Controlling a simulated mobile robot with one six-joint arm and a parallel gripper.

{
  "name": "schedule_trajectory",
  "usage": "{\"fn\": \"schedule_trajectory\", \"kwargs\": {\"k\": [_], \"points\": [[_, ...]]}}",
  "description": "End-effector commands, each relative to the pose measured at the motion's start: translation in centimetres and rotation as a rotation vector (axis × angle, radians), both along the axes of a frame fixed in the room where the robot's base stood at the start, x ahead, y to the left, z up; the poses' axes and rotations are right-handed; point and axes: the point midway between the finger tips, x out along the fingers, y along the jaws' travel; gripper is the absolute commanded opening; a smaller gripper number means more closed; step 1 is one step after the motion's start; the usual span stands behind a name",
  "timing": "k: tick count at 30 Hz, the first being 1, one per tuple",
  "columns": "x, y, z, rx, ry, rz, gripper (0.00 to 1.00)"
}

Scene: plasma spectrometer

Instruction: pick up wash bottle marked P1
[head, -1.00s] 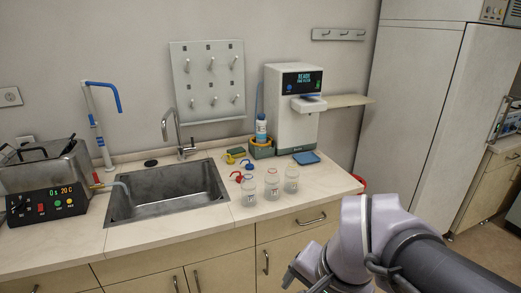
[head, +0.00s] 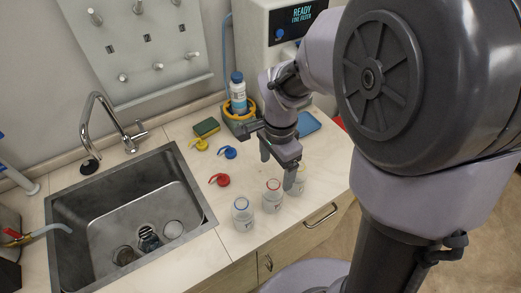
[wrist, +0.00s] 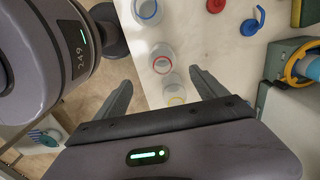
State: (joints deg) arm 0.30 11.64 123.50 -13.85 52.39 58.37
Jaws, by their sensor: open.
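Three clear, open-topped bottles stand upright in a row on the counter. One has a blue neck ring (head: 243,214), one a red ring (head: 272,193) and one a yellow ring (head: 298,184). I cannot read P1 on any of them. My gripper (head: 278,167) is open and empty, pointing down close to the yellow-ringed bottle, and a finger partly hides that bottle. In the wrist view the yellow-ringed bottle (wrist: 174,92) shows between my open fingers (wrist: 163,79), with the red-ringed (wrist: 162,58) and blue-ringed (wrist: 147,10) bottles beyond. Contact cannot be seen.
Yellow (head: 199,145), blue (head: 228,152) and red (head: 220,180) spouted caps lie behind the bottles. A white bottle (head: 238,95) stands in a yellow-ringed holder near the dispenser (head: 270,60). A sink (head: 130,205) is at left. The counter's front edge is close to the bottles.

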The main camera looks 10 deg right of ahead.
Motion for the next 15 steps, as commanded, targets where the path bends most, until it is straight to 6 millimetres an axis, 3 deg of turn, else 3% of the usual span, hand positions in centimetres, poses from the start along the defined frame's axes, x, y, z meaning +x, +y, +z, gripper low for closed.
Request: {"fn": "schedule_trajectory", "kwargs": {"k": [1,3,10,15], "points": [[-0.1,0.0,-2.1,0.001,0.004,0.001,0.82],[0.0,0.0,-3.9,0.000,0.002,0.001,0.82],[0.0,0.0,-7.0,0.000,0.000,0.002,0.82],[0.0,0.2,-10.6,0.001,0.001,0.002,0.82]]}}
